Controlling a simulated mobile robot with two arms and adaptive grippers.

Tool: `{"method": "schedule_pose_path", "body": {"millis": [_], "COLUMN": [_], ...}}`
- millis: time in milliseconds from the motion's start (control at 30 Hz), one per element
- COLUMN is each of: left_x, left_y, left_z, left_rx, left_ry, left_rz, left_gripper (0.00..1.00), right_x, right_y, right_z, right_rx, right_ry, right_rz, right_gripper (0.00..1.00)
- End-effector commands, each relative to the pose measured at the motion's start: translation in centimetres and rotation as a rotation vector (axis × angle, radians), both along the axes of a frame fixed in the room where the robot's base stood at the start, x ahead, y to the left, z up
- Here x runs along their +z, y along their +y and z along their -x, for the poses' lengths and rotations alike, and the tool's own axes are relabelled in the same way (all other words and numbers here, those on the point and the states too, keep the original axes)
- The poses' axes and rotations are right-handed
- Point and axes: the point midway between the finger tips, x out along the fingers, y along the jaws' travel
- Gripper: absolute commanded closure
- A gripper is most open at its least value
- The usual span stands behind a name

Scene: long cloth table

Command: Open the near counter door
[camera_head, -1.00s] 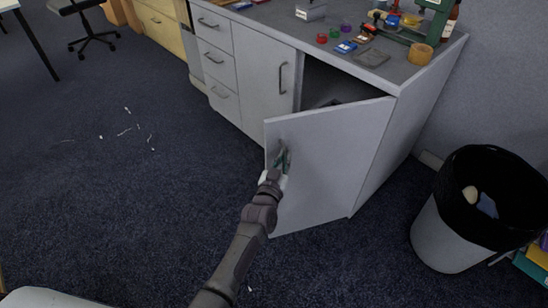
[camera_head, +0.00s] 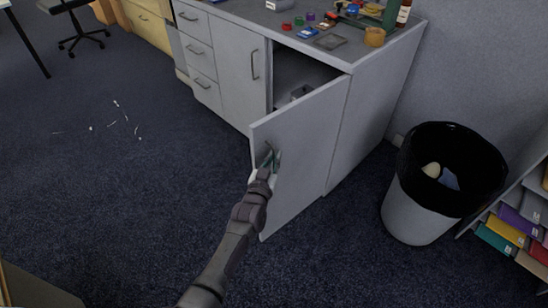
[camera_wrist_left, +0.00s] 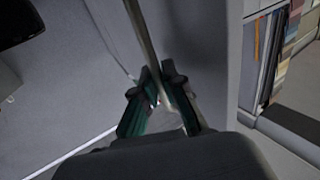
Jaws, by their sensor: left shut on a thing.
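The near counter door (camera_head: 308,150) is a light grey panel on the right end of the grey counter (camera_head: 372,105). It stands swung well out, and the dark inside of the cupboard (camera_head: 296,72) shows behind its top edge. My left gripper (camera_head: 270,160) is at the door's free edge side, shut on the door's handle. In the left wrist view the green-tipped fingers (camera_wrist_left: 160,98) close around a thin metal bar (camera_wrist_left: 143,40), the handle. My right gripper is not in view.
A white bin with a black liner (camera_head: 418,210) stands right of the counter, beside a rack of coloured folders (camera_head: 515,222). Small items and a tape roll (camera_head: 375,37) lie on the counter top. The dark carpet (camera_head: 130,210) left of the door is mostly clear, with white scraps (camera_head: 118,120).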

Motion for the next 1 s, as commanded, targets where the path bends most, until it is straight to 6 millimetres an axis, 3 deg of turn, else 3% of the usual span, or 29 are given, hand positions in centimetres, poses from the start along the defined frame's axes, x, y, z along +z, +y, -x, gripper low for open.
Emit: {"method": "schedule_pose_path", "body": {"millis": [233,267,400,767,1000], "left_x": [0.1,0.1,0.1,0.0,-0.2], "left_y": [-0.1,-0.1,-0.1,0.1,1.0], "left_z": [0.0,0.0,0.0,0.5,4.6], "left_rx": [-0.001,-0.001,-0.001,-0.001,0.000], "left_ry": [-0.003,-0.003,-0.002,0.000,0.001], "left_rz": [0.002,0.002,0.001,0.001,0.001], "left_gripper": [1.00,0.86,0.66,0.66,0.66], "right_x": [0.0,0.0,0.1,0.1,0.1], "right_y": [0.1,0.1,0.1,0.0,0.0], "right_z": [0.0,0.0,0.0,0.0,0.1], "right_rx": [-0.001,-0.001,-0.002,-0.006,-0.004], "right_ry": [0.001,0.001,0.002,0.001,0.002], "right_rz": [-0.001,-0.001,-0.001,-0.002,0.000], "right_gripper": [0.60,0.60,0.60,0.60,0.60]}}
